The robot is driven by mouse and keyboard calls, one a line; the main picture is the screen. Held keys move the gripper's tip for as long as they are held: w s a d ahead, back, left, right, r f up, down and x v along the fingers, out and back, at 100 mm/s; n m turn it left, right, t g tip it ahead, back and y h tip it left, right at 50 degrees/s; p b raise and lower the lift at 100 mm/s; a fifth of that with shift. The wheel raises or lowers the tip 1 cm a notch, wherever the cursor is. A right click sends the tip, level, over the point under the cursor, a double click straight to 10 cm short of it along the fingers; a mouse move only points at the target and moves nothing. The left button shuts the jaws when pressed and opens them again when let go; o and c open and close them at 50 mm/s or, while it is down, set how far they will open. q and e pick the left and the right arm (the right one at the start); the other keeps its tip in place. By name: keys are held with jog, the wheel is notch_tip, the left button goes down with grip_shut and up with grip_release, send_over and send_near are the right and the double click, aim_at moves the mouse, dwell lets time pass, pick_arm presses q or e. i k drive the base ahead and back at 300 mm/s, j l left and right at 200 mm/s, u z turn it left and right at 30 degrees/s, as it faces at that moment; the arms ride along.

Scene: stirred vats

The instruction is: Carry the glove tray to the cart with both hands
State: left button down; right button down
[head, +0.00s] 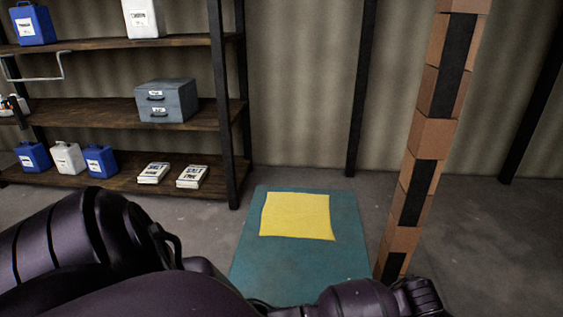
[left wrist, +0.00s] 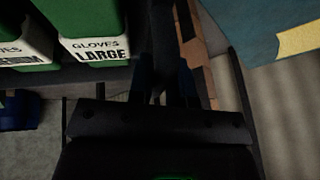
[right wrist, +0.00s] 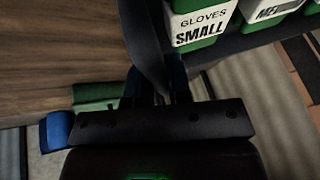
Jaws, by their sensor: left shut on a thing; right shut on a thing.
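The glove tray is not in the head view. In the left wrist view its dark wall (left wrist: 95,76) runs under green and white glove boxes, one marked LARGE (left wrist: 95,48). My left gripper (left wrist: 163,78) is shut on the tray's edge. In the right wrist view the tray's dark rim (right wrist: 240,45) shows below boxes marked SMALL (right wrist: 200,30) and, partly cut off, MEDIUM. My right gripper (right wrist: 158,80) is shut on the tray's edge at that end. Both grippers are outside the head view. I cannot make out a cart for certain.
A teal rectangle with a yellow square (head: 297,216) lies low ahead. A brown and black striped post (head: 420,160) stands to its right. Shelves (head: 115,115) with jugs and a grey drawer box (head: 167,101) stand at the left. A wooden surface (right wrist: 60,55) shows in the right wrist view.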

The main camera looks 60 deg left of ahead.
aim_at(294, 279)
jog(key=u, duration=1.5)
jog(key=i+l+u, duration=0.15)
jog(key=i, duration=0.35)
jog(key=l, duration=0.1)
